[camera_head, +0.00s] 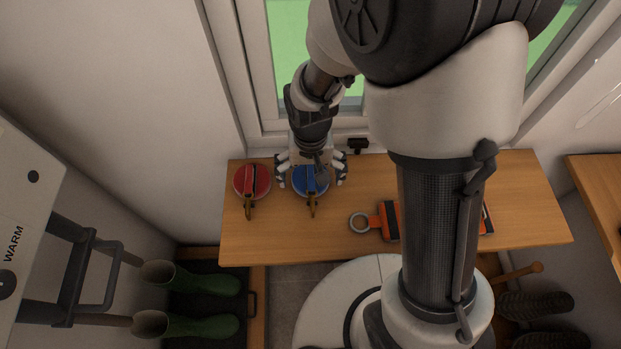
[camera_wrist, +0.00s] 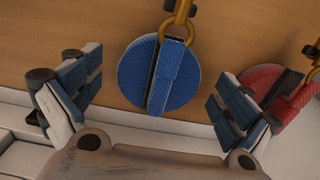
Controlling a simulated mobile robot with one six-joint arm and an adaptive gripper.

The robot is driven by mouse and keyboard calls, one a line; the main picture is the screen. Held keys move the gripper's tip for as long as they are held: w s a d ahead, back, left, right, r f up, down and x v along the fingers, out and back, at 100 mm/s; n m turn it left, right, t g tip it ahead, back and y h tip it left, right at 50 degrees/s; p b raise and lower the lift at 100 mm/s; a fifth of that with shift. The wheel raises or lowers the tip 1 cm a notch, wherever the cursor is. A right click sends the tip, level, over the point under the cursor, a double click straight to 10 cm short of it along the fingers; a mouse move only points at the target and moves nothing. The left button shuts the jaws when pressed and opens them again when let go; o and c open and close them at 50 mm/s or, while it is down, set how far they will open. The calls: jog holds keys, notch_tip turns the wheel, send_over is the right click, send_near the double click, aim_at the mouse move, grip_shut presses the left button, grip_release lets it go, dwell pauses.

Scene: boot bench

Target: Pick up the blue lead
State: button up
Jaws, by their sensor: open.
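The blue lead (camera_head: 311,182) is a round coiled disc with a strap across it and a brass clip, lying on the wooden bench. In the wrist view the blue lead (camera_wrist: 157,78) lies ahead of my fingers, its clip toward the top. My gripper (camera_head: 311,177) is open above the blue lead, its fingers to either side of it in the head view. In the wrist view my gripper (camera_wrist: 150,98) has its two fingers spread wide, with nothing between the pads. I cannot tell the remaining height. The red lead (camera_head: 252,182) lies just left of the blue one.
The red lead also shows at right in the wrist view (camera_wrist: 268,88), close behind one finger. An orange item with a grey ring (camera_head: 389,221) lies on the bench (camera_head: 520,205) to the right. A window and wall stand behind. Green boots (camera_head: 205,281) are on the floor at left.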

jog(key=c, duration=1.2)
